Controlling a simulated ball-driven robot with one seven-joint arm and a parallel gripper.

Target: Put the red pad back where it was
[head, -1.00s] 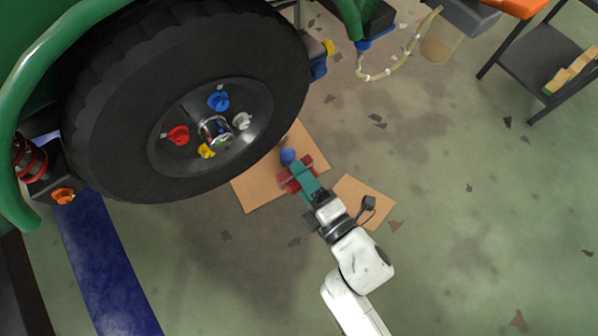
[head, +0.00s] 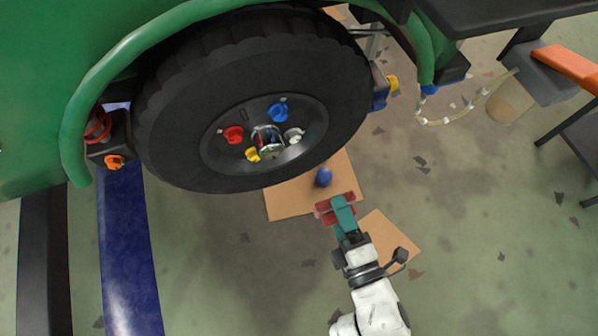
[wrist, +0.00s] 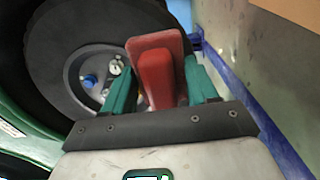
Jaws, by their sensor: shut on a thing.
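The red pad (head: 322,209) is between the teal fingers of my gripper (head: 343,210), with red showing on both sides of them in the head view. In the wrist view the red pad (wrist: 157,45) shows as a flat plate with a thicker red block, between the two fingers of my gripper (wrist: 157,82). The gripper is shut on it. In the head view it appears over the near edge of a brown cardboard sheet (head: 288,204), below the big black tire (head: 170,120). I cannot tell its height above the floor.
A blue rounded thing (head: 323,177) is over the cardboard, just beyond the pad. A second cardboard sheet (head: 398,240) lies right of my wrist. The wheel hub has red (head: 233,134), blue, yellow and white knobs. A blue beam (head: 128,250) stands left. Floor at right is open.

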